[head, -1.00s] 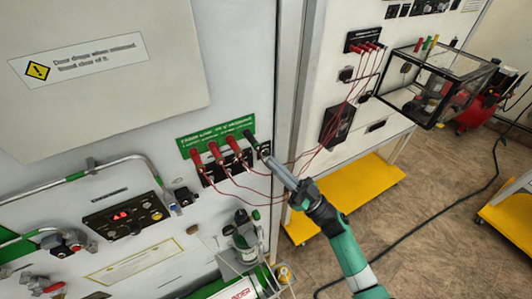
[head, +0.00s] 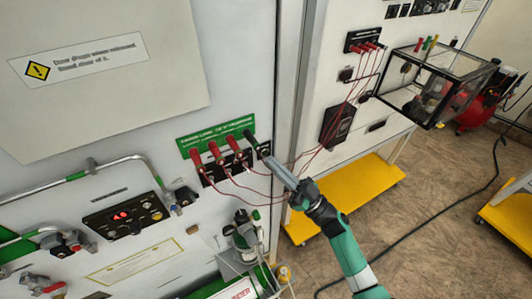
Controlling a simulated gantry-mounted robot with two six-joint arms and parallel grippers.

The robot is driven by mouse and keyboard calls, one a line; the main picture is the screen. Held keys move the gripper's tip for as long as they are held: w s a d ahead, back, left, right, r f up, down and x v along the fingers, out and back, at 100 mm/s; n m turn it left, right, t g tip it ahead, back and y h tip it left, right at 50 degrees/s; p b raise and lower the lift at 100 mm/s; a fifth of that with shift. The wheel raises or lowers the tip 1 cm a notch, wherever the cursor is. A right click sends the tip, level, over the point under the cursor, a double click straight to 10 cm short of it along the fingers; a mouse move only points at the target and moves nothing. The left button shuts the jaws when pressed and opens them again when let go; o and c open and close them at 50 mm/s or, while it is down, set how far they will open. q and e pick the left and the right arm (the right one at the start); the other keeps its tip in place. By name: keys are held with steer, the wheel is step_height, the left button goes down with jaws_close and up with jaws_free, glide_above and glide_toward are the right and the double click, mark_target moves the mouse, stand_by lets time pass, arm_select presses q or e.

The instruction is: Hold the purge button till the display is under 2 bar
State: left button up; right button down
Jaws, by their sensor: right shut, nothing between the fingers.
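The display (head: 121,215) shows small red digits that look like 4.0, though they are hard to read. It sits in a black control panel (head: 101,222) on the white wall at lower left. My right gripper (head: 268,159) is shut and empty. Its tip is at the right end of the black socket strip under the green label, at the wall face or very close to it. The purge button cannot be made out for certain; whatever is under the tip is hidden by the gripper. My left gripper is not in view.
Several red plugs (head: 214,152) with thin red leads stand left of my right gripper, under the green label (head: 202,138). The leads run right to a second panel (head: 365,39). A regulator (head: 245,232) and green cylinder are below. A glass box (head: 432,82) stands at right.

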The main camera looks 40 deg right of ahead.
steer(key=shift+w+d, duration=0.1)
steer(key=shift+w, duration=0.3)
steer(key=shift+w+b, duration=0.35)
steer(key=shift+b, duration=0.05)
stand_by(1.5)
stand_by(0.9)
steer(key=shift+s+p, duration=0.65)
steer(key=shift+s, duration=0.1)
